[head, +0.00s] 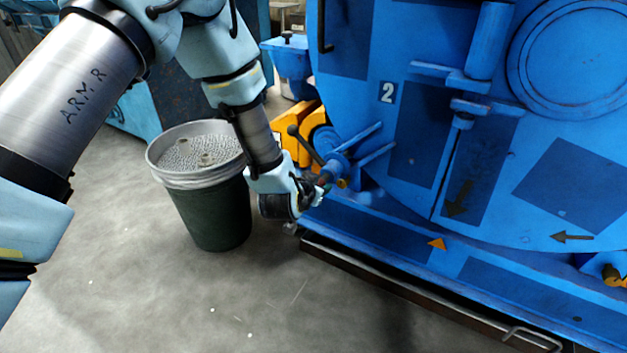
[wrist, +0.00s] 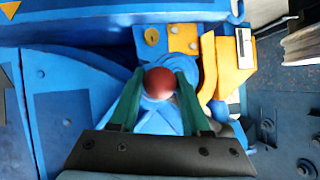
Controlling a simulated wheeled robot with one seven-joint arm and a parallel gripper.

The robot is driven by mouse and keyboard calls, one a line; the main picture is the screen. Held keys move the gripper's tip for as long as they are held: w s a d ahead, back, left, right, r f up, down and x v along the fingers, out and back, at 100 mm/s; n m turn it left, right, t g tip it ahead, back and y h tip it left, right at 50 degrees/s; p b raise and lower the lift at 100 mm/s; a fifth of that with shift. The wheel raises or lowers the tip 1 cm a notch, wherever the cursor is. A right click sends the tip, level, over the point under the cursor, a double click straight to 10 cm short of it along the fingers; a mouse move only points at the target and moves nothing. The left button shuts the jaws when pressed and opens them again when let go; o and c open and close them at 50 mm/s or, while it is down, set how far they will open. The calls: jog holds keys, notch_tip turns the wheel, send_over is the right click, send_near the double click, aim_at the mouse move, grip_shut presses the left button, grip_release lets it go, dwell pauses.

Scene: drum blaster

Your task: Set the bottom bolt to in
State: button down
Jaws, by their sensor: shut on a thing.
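The bottom bolt (head: 340,166) is a blue cylindrical fitting low on the left edge of the blue drum door. A thin dark lever with a ball end (head: 293,130) rises to the left beside it. My gripper (head: 322,183) is at the bolt's near end in the head view. In the wrist view, my gripper's green fingers (wrist: 160,82) are closed around a dark red ball knob (wrist: 160,85). Blue bolt parts show behind the knob. In the head view the knob is mostly hidden by my gripper, and how far the bolt is in cannot be told.
A dark green bin (head: 215,215) filled with small grey pieces stands close to the left of my forearm. Yellow-orange parts (head: 285,135) sit behind the bolt. A blue ledge (head: 370,225) runs below the door. The grey floor in front is clear.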

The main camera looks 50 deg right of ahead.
jog(key=shift+s+d+r, duration=0.3)
jog(key=shift+s+r, duration=0.2)
jog(key=shift+s, duration=0.2)
jog(key=c, duration=0.6)
grip_release()
jog(key=shift+d, duration=0.1)
jog(key=shift+c, duration=0.2)
jog(key=shift+o, duration=1.3)
jog(key=shift+w+f, duration=0.1)
jog(key=shift+w, duration=0.05)
jog(key=shift+a, duration=0.2)
jog(key=shift+a+r, duration=0.25)
jog(key=shift+a, duration=0.05)
jog(key=p+v, duration=0.2)
jog(key=v, duration=0.8)
